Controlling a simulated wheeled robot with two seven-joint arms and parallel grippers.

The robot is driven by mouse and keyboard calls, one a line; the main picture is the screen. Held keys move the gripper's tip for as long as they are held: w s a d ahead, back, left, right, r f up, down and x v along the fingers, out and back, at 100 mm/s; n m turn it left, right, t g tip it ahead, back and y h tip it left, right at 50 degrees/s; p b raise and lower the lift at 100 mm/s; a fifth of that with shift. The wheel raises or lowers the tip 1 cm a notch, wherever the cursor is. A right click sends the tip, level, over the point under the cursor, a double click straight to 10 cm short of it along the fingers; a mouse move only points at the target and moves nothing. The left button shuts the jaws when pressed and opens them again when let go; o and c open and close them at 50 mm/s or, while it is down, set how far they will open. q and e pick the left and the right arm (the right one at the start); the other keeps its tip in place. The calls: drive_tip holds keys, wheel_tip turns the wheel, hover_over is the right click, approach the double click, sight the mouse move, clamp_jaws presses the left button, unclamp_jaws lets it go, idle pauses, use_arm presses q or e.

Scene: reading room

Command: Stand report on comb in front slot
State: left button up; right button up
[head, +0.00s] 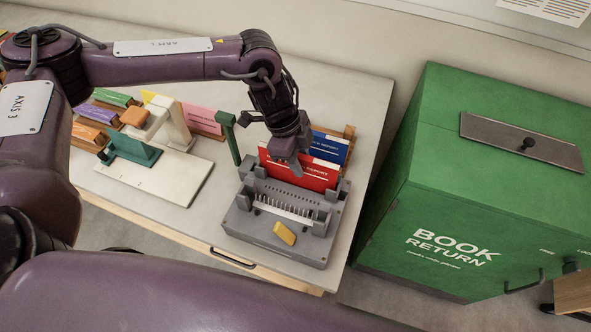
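A red report (318,175) stands roughly upright over the back part of a grey binding machine (262,235). Its lower edge is hidden behind the machine's raised ridge. A comb (283,208) with light teeth lies across the front slot of the machine, in front of the report. My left gripper (292,168) comes from above, with a finger in front of the report's top edge, and looks closed on it. The far finger is hidden. My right gripper is not in view.
A blue report (330,147) stands in a wooden holder behind the machine. A green lever (229,138) rises at its left, and a yellow block (284,233) lies on its front. A white-based device (165,175) and coloured folders stand left. A green book-return bin (450,190) is right.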

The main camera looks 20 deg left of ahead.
use_arm(q)
clamp_jaws()
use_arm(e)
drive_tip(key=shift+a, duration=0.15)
use_arm(q)
drive_tip(key=shift+r, duration=0.1)
drive_tip(key=shift+r+p, duration=3.8)
drive_tip(key=shift+r, duration=0.4)
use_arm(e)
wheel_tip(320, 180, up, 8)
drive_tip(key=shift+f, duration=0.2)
